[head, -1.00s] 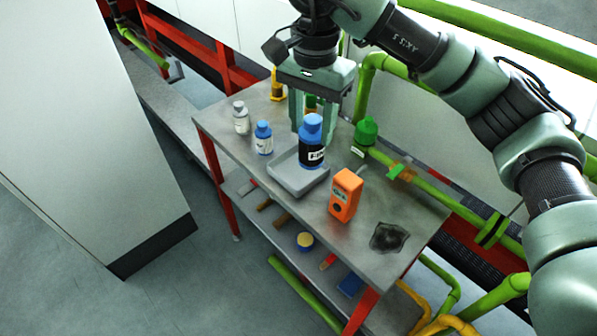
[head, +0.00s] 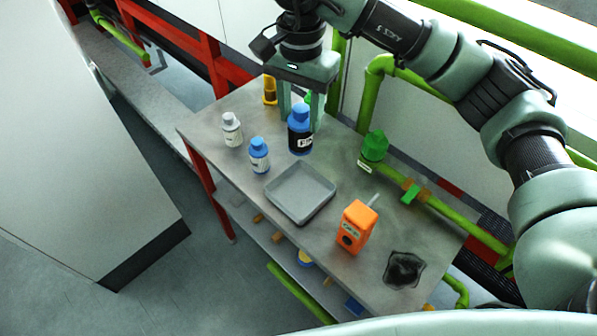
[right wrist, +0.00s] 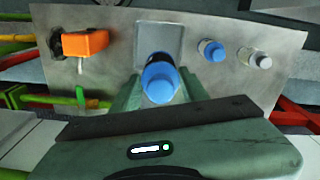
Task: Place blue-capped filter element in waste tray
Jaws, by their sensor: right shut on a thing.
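The blue-capped filter element (head: 300,138) is a black cylinder with a white label and a blue cap. My right gripper (head: 301,104) is shut on it from above, and it stays upright beyond the tray's far edge; whether it touches the table is unclear. The right wrist view shows its blue cap (right wrist: 159,82) between the fingers (right wrist: 160,92). The grey waste tray (head: 272,203) is empty on the table, nearer the front. It also shows in the right wrist view (right wrist: 140,40). My left gripper is not in view.
A white bottle (head: 232,130) and a small blue-capped bottle (head: 259,156) stand left of the filter element. An orange device (head: 355,227) stands right of the tray. A green-capped item (head: 374,147) and green pipes (head: 372,95) are at the right edge. A dark patch (head: 403,269) marks the table.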

